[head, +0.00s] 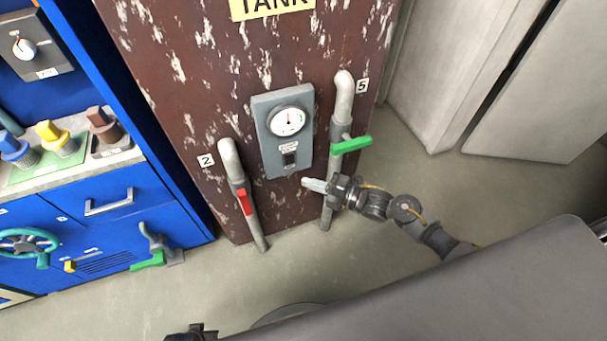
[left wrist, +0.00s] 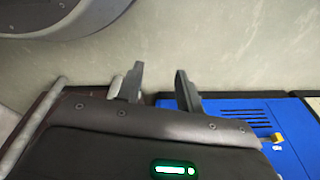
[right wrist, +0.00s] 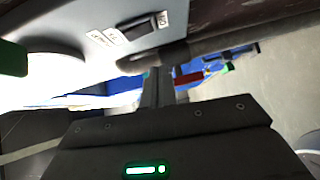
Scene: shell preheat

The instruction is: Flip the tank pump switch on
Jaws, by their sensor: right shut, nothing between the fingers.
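The tank (head: 190,75) is a rusty brown body with a yellow TANK label. A grey panel (head: 268,150) on its front carries a round white gauge (head: 287,122) and, below it, the dark pump switch (head: 289,157). In the right wrist view the switch (right wrist: 138,31) shows close up on the panel, with a white label beside it; its position is hard to tell. My right gripper (head: 308,184) is shut and empty, just below and right of the switch, apparently apart from it. My left gripper (left wrist: 157,85) is open and empty, away from the panel, above the floor.
A pipe with a red handle (head: 244,201) stands left of the panel, marked 2. A pipe with a green handle (head: 351,145) stands right, close above my right gripper, marked 5. A blue console (head: 110,205) with knobs and a teal wheel (head: 27,243) is at left. Grey floor is clear.

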